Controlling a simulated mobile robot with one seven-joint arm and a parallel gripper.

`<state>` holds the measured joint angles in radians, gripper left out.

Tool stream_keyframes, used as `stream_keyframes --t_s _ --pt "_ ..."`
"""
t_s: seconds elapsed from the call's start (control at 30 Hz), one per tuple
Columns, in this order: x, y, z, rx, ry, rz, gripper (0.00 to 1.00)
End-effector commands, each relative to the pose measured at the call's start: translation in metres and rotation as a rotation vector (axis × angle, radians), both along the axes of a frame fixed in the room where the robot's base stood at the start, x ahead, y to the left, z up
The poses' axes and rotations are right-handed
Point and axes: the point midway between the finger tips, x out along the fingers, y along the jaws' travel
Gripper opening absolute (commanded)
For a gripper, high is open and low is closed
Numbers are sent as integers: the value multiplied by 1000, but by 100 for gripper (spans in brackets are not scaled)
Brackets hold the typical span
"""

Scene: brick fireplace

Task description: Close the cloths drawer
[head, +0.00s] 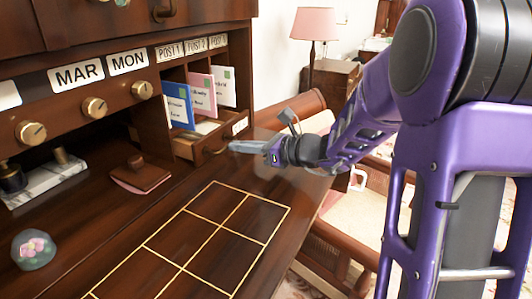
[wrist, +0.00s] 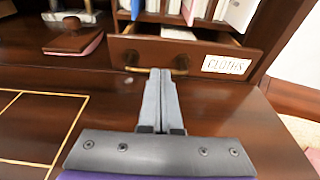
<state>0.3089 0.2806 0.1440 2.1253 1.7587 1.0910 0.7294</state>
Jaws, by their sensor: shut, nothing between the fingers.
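The cloths drawer (head: 188,147) stands partly open in the desk's lower right, below the letter slots. In the wrist view its front (wrist: 197,55) bears a white label reading CLOTHS, and pale contents show inside behind it. My gripper (head: 234,146) is shut and empty, with its fingertips close to the drawer front. In the wrist view the fingertips (wrist: 161,72) are at the brass handle (wrist: 150,70), between its two mounts. I cannot tell whether they touch the handle or the front.
Several envelopes (head: 203,94) stand in the slots above the drawer. A stamp on a reddish-brown pad (head: 140,176) lies left of the drawer. A floral paperweight (head: 33,249) is at the far left. The gold-lined desktop (head: 215,240) in front is clear. A wooden chair (head: 340,255) stands at the right.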

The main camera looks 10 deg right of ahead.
Motion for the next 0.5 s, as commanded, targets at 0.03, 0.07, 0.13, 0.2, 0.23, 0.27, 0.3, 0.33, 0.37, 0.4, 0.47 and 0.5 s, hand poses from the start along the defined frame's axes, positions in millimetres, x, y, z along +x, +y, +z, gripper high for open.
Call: stream_keyframes --t_s 0.03,0.07,0.13,0.2,0.23,0.27,0.3,0.33,0.37,0.4,0.47,0.5 --pt "6 10 -1 1 0 5 0" --pt "9 14 -1 1 -1 3 0" --pt "16 24 -1 0 0 4 0" --pt "22 31 -1 1 0 2 0" --pt "24 34 -1 1 0 2 0" --pt "26 37 -1 0 -1 2 0" --pt "28 40 0 0 0 2 0" --pt "30 42 0 0 0 2 0" --pt "31 43 0 0 0 2 0" --pt "32 45 0 0 -1 1 0" --pt "34 46 0 0 0 1 0" --pt "34 47 0 0 0 1 0"
